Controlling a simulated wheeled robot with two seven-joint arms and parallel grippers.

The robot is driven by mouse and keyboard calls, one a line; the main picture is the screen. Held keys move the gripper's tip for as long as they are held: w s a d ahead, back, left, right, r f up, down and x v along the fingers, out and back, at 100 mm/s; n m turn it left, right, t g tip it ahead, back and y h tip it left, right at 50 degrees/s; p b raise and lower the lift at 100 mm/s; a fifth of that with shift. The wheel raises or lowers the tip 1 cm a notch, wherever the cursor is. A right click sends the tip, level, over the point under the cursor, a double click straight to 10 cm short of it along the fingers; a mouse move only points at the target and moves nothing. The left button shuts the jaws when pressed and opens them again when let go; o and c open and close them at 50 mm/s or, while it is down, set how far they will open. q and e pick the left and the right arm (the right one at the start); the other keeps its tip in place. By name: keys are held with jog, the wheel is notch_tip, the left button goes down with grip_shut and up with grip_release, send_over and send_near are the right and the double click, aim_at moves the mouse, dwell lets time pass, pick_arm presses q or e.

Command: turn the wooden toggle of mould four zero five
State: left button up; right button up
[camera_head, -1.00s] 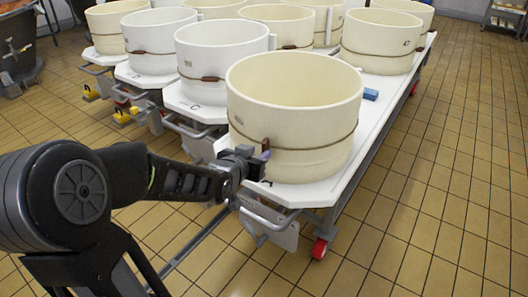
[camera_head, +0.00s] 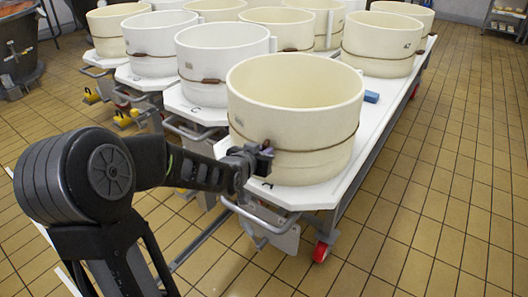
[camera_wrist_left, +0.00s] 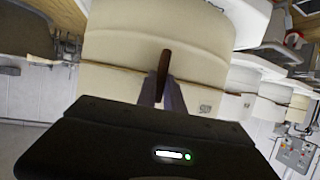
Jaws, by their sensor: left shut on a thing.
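The nearest cream mould (camera_head: 305,115) stands at the front corner of the white table, with a thin cord around it. Its brown wooden toggle (camera_head: 267,142) shows just above my left gripper (camera_head: 264,154). In the left wrist view the toggle (camera_wrist_left: 164,62) stands crosswise to the cord on the mould (camera_wrist_left: 120,55). My left gripper (camera_wrist_left: 163,90) is shut on it there, one finger on each side of its lower end. A small label (camera_wrist_left: 206,108) on the mould is too small to read. My right gripper is not in view.
A blue block (camera_head: 371,96) lies right of the near mould. A metal handle bar (camera_head: 250,215) runs below the table's front edge. The tiled floor at right is clear.

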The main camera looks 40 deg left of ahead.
pick_arm(q)
grip_shut()
jog(key=shift+a+r+n+p, duration=0.1)
jog(key=shift+n+p, duration=0.3)
jog(key=shift+p, duration=0.4)
jog(key=n+t+h+p, duration=0.1)
jog(key=n+h+p, duration=0.1)
jog(key=n+p, duration=0.1)
jog(key=a+f+n+t+h+p, duration=0.1)
jog(key=n+t+h+p, duration=0.1)
jog(key=n, duration=0.3)
jog(key=n+t+h+p, duration=0.1)
jog(key=n+p, duration=0.3)
jog(key=p, duration=0.1)
jog(key=shift+s+a+f+n+t+h, duration=0.15)
jog(key=shift+f+n+t+h, duration=0.1)
jog(key=shift+n+t+h, duration=0.15)
jog(key=o, duration=0.7)
grip_release()
